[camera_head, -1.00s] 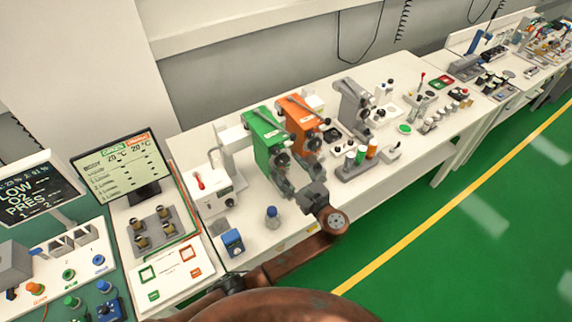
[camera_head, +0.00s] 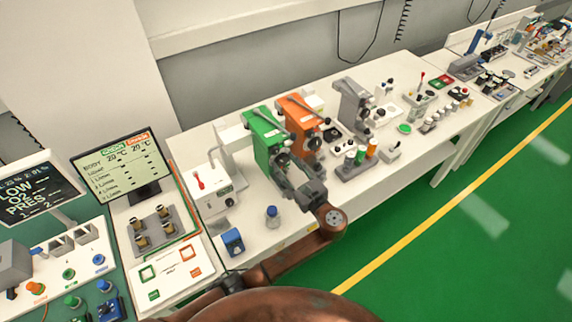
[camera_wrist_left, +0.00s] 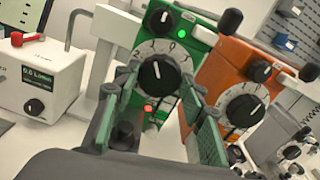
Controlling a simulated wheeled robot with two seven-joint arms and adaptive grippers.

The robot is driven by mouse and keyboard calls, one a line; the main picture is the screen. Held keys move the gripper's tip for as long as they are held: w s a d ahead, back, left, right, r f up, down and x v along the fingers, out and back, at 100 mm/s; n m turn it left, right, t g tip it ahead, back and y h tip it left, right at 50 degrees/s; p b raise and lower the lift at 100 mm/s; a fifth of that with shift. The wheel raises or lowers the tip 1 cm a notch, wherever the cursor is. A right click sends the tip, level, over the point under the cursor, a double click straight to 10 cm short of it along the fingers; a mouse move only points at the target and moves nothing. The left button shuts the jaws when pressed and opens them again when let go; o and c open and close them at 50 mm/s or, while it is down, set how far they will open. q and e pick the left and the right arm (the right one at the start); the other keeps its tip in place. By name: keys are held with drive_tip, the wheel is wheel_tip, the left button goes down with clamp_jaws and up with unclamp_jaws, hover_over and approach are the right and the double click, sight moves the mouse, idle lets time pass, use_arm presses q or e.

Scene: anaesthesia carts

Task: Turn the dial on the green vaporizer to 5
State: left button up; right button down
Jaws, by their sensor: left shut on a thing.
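The green vaporizer (camera_head: 262,137) stands on the white bench, just left of the orange vaporizer. In the left wrist view its round black dial (camera_wrist_left: 157,77) sits on a pale marked scale ring (camera_wrist_left: 142,52). A white line on the dial points upward; the scale figures are too small to read. A green light shows above the dial and a red one below. In the head view the gripper (camera_head: 286,167) covers part of the vaporizer's front. My right gripper is not in view.
The orange vaporizer (camera_head: 301,123) is close on the right, with a grey unit (camera_head: 353,107) beyond it. A white box with a red lever (camera_head: 212,191) stands left. A blue-capped bottle (camera_head: 273,216) is near the front edge. Open green floor lies to the right.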

use_arm(q)
drive_tip(key=shift+n, duration=0.8)
drive_tip(key=shift+f+n, duration=0.1)
drive_tip(key=shift+n, duration=1)
drive_tip(key=shift+n+b, duration=0.7)
drive_tip(key=shift+n, duration=0.7)
drive_tip(key=o, duration=1.2)
drive_tip(key=shift+c, duration=0.2)
